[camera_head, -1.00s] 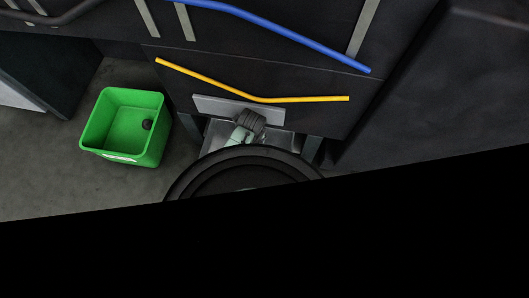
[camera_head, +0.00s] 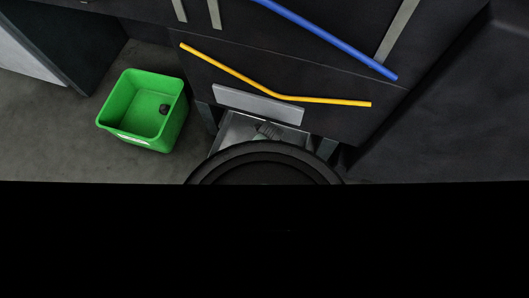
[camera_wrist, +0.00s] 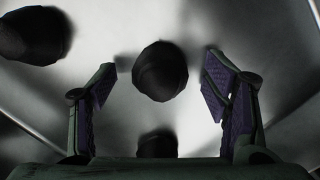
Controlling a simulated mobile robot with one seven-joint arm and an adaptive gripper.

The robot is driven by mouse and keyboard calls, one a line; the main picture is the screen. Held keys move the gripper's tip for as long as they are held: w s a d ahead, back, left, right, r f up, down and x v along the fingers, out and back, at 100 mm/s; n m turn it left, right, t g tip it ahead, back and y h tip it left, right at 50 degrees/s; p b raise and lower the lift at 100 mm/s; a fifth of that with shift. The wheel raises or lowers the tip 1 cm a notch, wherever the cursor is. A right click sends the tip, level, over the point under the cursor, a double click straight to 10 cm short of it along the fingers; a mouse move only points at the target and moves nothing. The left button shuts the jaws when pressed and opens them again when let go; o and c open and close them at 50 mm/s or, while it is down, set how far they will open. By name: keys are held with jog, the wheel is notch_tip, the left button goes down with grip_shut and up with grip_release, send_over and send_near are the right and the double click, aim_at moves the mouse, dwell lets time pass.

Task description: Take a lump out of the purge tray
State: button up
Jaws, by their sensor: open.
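The purge tray (camera_head: 232,132) is a pale metal tray low under the dark machine, partly hidden by my own round body part in the head view. Its pale floor (camera_wrist: 115,115) fills the wrist view. Several dark rounded lumps show there: one (camera_wrist: 160,72) lies between my fingertips, one (camera_wrist: 34,36) at upper left, and one (camera_wrist: 158,143) close to the palm, partly hidden. My gripper (camera_wrist: 160,68) is open, a finger on each side of the middle lump with gaps showing.
A green bin (camera_head: 168,131) stands on the floor left of the tray, with one dark lump (camera_head: 164,109) inside. A grey plate (camera_head: 257,104) edges the machine above the tray. Yellow (camera_head: 235,76) and blue (camera_head: 325,40) bars cross the machine front.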

jog(key=shift+c, duration=0.4)
jog(key=c, duration=1.2)
